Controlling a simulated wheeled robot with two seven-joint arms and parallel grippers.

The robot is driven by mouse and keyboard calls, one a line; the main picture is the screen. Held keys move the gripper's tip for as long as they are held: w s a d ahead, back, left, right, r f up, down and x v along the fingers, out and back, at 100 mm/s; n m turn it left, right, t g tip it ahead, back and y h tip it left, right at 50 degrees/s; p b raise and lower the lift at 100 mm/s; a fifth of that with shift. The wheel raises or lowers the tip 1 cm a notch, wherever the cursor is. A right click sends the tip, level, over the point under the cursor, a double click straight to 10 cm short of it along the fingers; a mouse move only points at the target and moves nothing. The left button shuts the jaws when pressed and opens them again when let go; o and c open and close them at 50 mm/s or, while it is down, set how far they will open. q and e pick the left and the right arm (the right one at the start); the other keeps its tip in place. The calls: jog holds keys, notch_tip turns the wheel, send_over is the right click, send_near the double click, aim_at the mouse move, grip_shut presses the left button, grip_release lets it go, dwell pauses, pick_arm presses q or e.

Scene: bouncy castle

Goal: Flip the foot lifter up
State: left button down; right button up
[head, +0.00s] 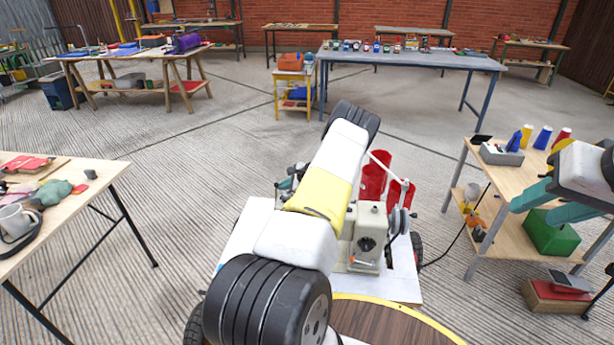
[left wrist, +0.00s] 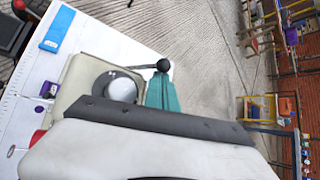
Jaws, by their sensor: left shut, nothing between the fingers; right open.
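A cream sewing machine (head: 368,235) stands on a white tabletop (head: 395,285) in front of me, partly hidden by my left arm. In the left wrist view its cream body (left wrist: 88,72) carries a grey round part. A thin black lever with a ball knob (left wrist: 163,66), which looks like the foot lifter, sticks out beside it. My left gripper (left wrist: 162,92) is shut and empty, its teal fingers right by the knob; I cannot tell if they touch. In the head view the fingers are mostly hidden behind my arm. My right gripper (head: 524,212) is open and empty at the right.
Red cylinders (head: 374,176) stand behind the machine. A wooden table with a green box (head: 550,232) on its shelf is at the right, near my right gripper. The floor between is clear.

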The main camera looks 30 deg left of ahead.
pick_arm(q)
jog(key=shift+s+r, duration=0.1)
jog(key=shift+s, duration=0.1)
dwell(0.5)
jog(key=v, duration=0.8)
